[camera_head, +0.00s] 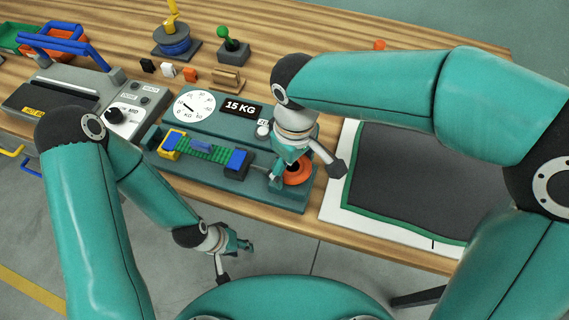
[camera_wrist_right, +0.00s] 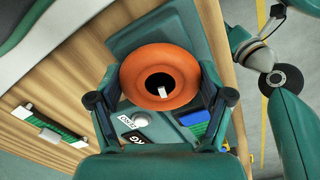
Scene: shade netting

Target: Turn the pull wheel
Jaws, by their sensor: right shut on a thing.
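The orange pull wheel (camera_head: 298,173) sits at the right end of the teal tester base (camera_head: 275,193). My right gripper (camera_head: 306,172) is over it and partly hides it. In the right wrist view the wheel (camera_wrist_right: 160,75) is a round orange ring with a dark centre, between the two fingers of my right gripper (camera_wrist_right: 160,98), which is shut on its rim.
A round dial (camera_head: 194,106) and a "15 KG" sign (camera_head: 240,108) stand behind the strip. A dark sheet with a green edge (camera_head: 410,185) lies right of the tester. A grey sealing machine (camera_head: 75,92) stands at left.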

